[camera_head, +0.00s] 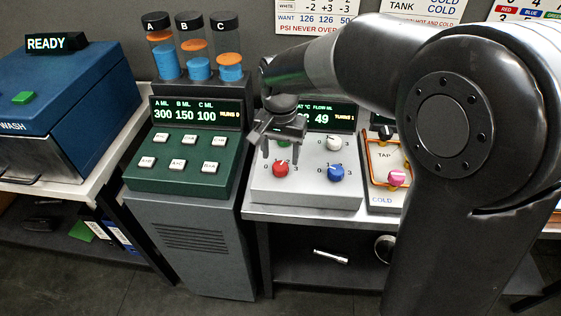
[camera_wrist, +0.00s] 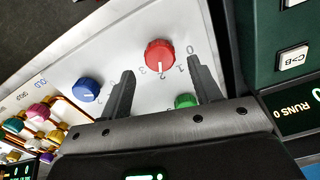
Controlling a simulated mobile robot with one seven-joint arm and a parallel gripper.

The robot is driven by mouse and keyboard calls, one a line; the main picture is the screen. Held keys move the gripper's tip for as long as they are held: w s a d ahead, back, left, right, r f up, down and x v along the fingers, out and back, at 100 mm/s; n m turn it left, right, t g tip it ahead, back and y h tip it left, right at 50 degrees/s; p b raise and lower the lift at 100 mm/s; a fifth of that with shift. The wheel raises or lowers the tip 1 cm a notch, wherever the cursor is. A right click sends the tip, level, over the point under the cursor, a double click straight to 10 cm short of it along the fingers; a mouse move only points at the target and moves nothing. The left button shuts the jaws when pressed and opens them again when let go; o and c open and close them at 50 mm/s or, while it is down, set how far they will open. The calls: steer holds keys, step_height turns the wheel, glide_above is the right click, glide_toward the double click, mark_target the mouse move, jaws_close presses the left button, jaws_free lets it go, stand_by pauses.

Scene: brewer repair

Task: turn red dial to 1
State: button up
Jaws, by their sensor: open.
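The red dial (camera_head: 280,169) sits at the front left of the light grey panel (camera_head: 305,195), with numbers 0 to 3 around it. In the wrist view the red dial (camera_wrist: 159,53) is upper centre, and its white mark appears to point near the 2. My gripper (camera_head: 284,152) is open and empty, above and behind the red dial in the head view. In the wrist view its fingers (camera_wrist: 160,75) point toward the panel, spread to either side of the dial's lower edge and not gripping it.
A blue dial (camera_head: 336,172), a white dial (camera_head: 334,143) and a partly hidden green dial (camera_wrist: 187,101) share the panel. A dark green button console (camera_head: 180,178) stands close at left. A pink tap knob (camera_head: 397,178) is at right. My arm hides part of the display behind.

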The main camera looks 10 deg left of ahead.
mark_target(280, 165)
steer(key=shift+f, duration=1.95)
steer(key=shift+c, duration=0.5)
steer(key=c, duration=0.9)
